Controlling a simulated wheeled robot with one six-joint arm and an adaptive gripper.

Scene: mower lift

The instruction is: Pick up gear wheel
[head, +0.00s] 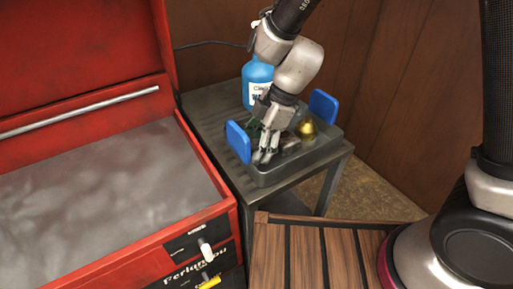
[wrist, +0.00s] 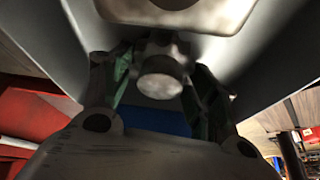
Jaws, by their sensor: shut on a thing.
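My gripper (head: 266,152) reaches down into a dark grey tray (head: 310,158) with blue end handles. In the wrist view, its two green-lined fingers (wrist: 158,78) are closed on either side of a grey toothed piece with a round pale face, the gear wheel (wrist: 160,86). The gear wheel is between the fingers, with the tray's grey walls around it. I cannot tell whether it touches the tray floor. In the head view the fingers hide the gear wheel.
The tray stands on a small dark metal table (head: 212,106). A brass-coloured part (head: 306,128) lies in the tray, and a blue bottle (head: 257,74) stands behind it. A red open toolbox (head: 110,262) is at left. A slatted wooden surface (head: 300,258) is in front.

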